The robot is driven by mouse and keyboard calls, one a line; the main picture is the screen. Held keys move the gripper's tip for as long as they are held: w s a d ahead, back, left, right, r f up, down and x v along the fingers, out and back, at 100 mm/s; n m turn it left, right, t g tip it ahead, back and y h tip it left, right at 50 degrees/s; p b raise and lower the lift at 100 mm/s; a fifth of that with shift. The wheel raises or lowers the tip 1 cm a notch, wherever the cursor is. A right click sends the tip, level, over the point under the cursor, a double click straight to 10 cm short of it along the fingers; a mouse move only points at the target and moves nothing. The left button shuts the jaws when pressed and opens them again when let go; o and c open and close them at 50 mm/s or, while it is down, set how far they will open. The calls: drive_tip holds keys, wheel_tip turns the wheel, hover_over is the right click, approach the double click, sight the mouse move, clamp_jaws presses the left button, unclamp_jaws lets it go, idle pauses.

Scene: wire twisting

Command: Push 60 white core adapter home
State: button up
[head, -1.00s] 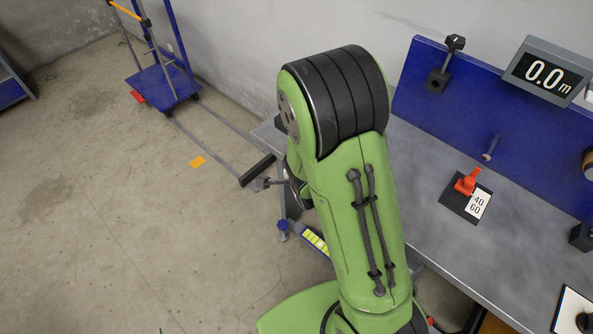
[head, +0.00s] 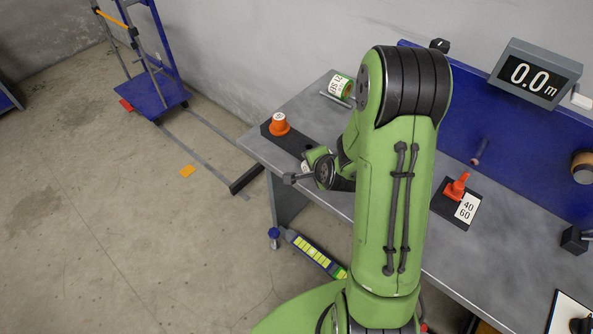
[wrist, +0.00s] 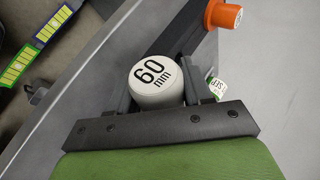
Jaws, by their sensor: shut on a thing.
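The white 60 mm core adapter (wrist: 157,84) is a short round cap marked "60 mm" in the wrist view. My gripper (wrist: 154,74) is shut on it, with a dark finger on either side. The adapter looks over or on the black strip (wrist: 186,38) that also holds an orange adapter (wrist: 223,14); I cannot tell whether it touches the strip. In the head view the orange adapter (head: 279,125) stands on the strip's left end, and my wrist covers the strip's right part. My fingertips are mostly hidden there.
A green-and-white labelled roll (head: 341,86) lies at the bench's back left. A black plate with a red part (head: 456,188) and a "40 60" card (head: 466,208) lies right of my arm. The blue back panel (head: 500,150) carries a meter reading 0.0 m (head: 533,78).

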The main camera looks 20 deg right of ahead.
drive_tip(key=d+r+n, duration=0.1)
drive_tip(key=d+r, duration=0.2)
drive_tip(key=d, duration=0.4)
drive_tip(key=d+r+n+y+b, duration=0.1)
drive_tip(key=d+r, duration=0.2)
drive_tip(key=d, duration=0.4)
drive_tip(key=d+r+n, duration=0.1)
drive_tip(key=d+r, duration=0.2)
drive_tip(key=d, duration=0.4)
drive_tip(key=shift+s+d+r, duration=0.25)
drive_tip(key=shift+s+r, duration=0.05)
drive_tip(key=shift+r, duration=0.1)
drive_tip(key=shift+w+d+p, duration=0.4)
drive_tip(key=shift+d+p, duration=0.35)
drive_tip(key=shift+d, duration=0.1)
drive_tip(key=shift+w+d+p, duration=0.45)
drive_tip(key=shift+d+p, duration=0.25)
drive_tip(key=shift+d, duration=0.2)
drive_tip(key=shift+w+d+p, duration=0.4)
drive_tip(key=shift+d+p, duration=0.35)
drive_tip(key=shift+d, duration=0.1)
drive_tip(key=shift+w+d+r+p, duration=0.1)
drive_tip(key=shift+d+r+p, duration=0.05)
drive_tip(key=shift+p, duration=0.25)
drive_tip(key=shift+w+d, duration=0.15)
drive_tip(key=shift+d, duration=0.15)
